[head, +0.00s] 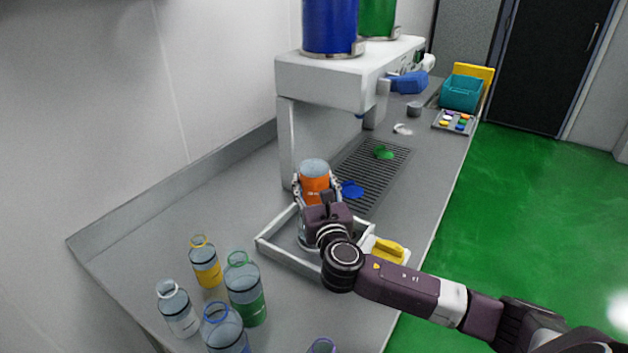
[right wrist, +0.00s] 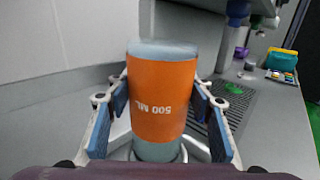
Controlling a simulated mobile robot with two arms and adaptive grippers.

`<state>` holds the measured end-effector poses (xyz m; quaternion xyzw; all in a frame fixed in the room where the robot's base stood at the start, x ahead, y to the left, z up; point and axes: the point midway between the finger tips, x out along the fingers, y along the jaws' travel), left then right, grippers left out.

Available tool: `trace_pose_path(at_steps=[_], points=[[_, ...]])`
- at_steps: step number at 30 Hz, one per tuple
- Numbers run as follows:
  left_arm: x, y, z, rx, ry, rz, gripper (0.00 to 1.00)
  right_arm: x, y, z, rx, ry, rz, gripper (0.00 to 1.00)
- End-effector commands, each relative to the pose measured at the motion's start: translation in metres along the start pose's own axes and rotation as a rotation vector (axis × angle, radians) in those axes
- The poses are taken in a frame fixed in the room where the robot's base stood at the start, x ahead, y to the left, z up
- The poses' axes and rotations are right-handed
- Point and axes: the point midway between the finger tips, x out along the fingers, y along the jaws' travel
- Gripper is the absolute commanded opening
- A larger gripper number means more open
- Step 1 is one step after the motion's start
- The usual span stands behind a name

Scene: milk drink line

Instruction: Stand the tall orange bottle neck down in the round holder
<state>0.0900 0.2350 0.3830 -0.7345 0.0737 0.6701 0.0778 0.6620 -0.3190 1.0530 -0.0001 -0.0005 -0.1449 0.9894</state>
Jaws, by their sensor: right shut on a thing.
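The tall orange bottle (head: 315,179) is upside down, its flat grey-blue base up and its neck end down. In the right wrist view the bottle (right wrist: 162,100) stands about upright, with its "500 ML" print inverted. My right gripper (head: 317,191) is shut around its sides, with one blue-padded finger on each side. A pale round rim, apparently the round holder (right wrist: 196,149), shows below the bottle inside the white tray. The neck is hidden, so I cannot tell whether it sits in the holder. My left gripper is not in view.
The white-walled tray (head: 287,262) lies around the lower end. Several bottles, including a yellow-banded one (head: 205,262) and a green one (head: 245,290), stand at the front left. The white dispenser (head: 335,80) rises behind, beside a dark drip grate (head: 390,165). A yellow object (head: 388,250) is close by my right arm.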

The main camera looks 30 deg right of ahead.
Motion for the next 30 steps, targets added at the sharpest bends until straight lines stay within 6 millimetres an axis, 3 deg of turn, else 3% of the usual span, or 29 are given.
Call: trace_pose_path(at_steps=[12, 22, 23, 28, 30], points=[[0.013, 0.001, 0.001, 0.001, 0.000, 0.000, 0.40, 0.000, 0.000, -0.023, -0.001, 0.001, -0.001, 0.29], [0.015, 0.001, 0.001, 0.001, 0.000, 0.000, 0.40, 0.000, 0.000, -0.026, 0.000, 0.000, 0.000, 0.29], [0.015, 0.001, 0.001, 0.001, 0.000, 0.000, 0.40, 0.000, 0.000, -0.026, 0.000, 0.000, 0.000, 0.50], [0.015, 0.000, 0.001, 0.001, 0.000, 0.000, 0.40, 0.000, 0.000, -0.026, 0.000, 0.000, 0.000, 0.68], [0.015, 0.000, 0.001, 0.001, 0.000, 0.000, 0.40, 0.000, 0.000, -0.026, 0.000, 0.000, 0.000, 0.68]])
